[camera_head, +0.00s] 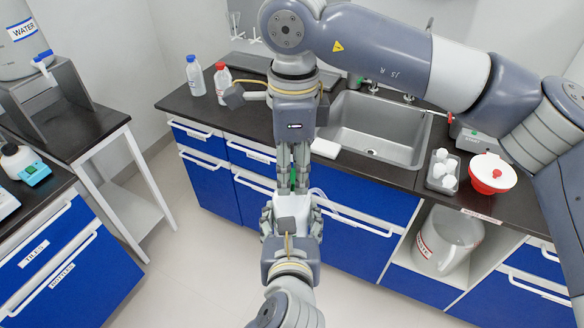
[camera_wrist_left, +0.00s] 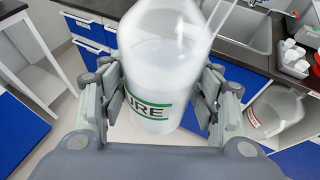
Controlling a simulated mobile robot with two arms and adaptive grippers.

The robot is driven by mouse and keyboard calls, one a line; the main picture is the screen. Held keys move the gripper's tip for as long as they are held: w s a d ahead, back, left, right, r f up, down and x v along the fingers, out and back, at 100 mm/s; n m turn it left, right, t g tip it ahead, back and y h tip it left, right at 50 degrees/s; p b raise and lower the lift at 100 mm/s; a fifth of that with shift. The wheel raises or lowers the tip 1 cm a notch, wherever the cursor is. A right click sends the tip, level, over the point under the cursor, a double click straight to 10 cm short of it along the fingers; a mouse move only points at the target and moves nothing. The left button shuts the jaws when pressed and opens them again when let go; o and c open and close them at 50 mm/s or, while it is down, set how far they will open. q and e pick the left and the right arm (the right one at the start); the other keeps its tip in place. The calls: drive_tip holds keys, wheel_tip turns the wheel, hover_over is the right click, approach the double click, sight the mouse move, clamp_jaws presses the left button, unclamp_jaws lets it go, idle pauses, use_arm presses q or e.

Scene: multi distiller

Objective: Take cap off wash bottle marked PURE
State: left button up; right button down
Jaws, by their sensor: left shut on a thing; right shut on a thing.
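The wash bottle (camera_wrist_left: 162,60) is translucent white with a green-bordered label (camera_wrist_left: 148,108) on which "URE" shows. My left gripper (camera_wrist_left: 158,100) is shut around its body, one finger on each side. In the head view my left gripper (camera_head: 291,215) comes up from the bottom centre, and the bottle's white body is mostly hidden between its fingers. My right gripper (camera_head: 293,183) points down just above it, shut on a small green cap (camera_head: 293,178) mostly hidden by the fingers. A pale bent tube (camera_head: 325,195) shows to the right. I cannot tell whether cap and bottle touch.
A dark counter with blue drawers stands behind, with a sink (camera_head: 372,130), a blue-capped bottle (camera_head: 195,76) and a red-capped bottle (camera_head: 222,84). A tray (camera_head: 434,185) and a red-and-white bowl (camera_head: 491,174) sit at right. Open floor lies at left, beside a side table (camera_head: 85,132).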

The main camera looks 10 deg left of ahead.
drive_tip(key=shift+n, duration=0.6)
drive_tip(key=shift+r, duration=0.2)
drive_tip(key=shift+r, duration=0.9)
